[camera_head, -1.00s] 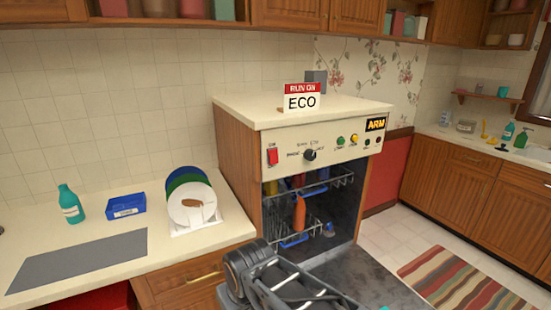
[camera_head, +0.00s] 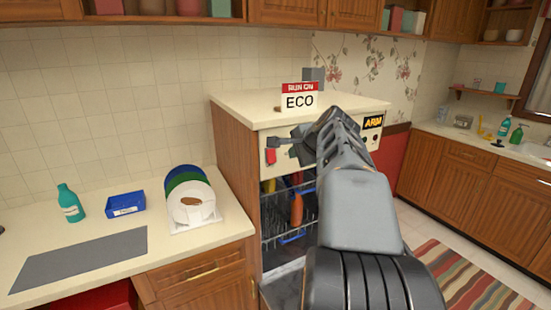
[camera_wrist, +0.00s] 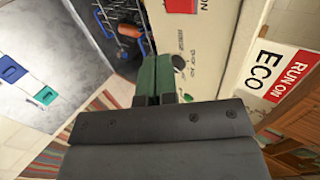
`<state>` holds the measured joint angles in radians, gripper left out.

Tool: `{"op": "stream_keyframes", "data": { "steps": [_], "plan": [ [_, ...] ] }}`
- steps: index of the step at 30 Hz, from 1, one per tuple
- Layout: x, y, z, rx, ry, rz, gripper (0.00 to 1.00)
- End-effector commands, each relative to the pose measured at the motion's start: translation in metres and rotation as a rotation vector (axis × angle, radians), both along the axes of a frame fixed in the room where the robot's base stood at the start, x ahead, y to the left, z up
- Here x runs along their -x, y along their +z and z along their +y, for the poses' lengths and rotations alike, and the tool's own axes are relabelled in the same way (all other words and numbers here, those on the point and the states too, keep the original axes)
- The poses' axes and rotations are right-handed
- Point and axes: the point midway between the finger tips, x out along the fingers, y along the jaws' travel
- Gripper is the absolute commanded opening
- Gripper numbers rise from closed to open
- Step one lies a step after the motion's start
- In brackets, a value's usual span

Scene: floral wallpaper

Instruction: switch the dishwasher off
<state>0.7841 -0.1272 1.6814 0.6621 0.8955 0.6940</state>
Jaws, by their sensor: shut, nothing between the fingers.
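The dishwasher (camera_head: 235,160) stands with its door down and a cream control panel along its top front. A red rocker switch (camera_head: 271,157) is at the panel's left end. It also shows at the top edge of the wrist view (camera_wrist: 181,5), beside the word ON. In the wrist view, the green-padded fingers (camera_wrist: 155,80) are together, close to the black knob (camera_wrist: 179,62). My arm hides the panel's middle.
An ECO sign (camera_head: 299,98) stands on the dishwasher top. An ARM display (camera_head: 373,122) is at the panel's right end. The lowered door (camera_wrist: 45,60) carries blue and green pieces. Racks (camera_head: 285,225) hold items inside. A plate rack (camera_head: 195,222) is on the left counter.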

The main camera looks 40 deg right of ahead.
Motion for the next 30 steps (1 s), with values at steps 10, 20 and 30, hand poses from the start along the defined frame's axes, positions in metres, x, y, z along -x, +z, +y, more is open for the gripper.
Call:
{"op": "stream_keyframes", "data": {
  "steps": [10,20,30],
  "plan": [
    [-0.003,-0.003,0.001,0.002,0.004,0.002,0.00],
    [-0.044,-0.034,-0.004,0.000,0.007,0.005,0.00],
    [-0.092,-0.061,-0.011,0.003,0.007,0.003,0.00]
  ]
}}
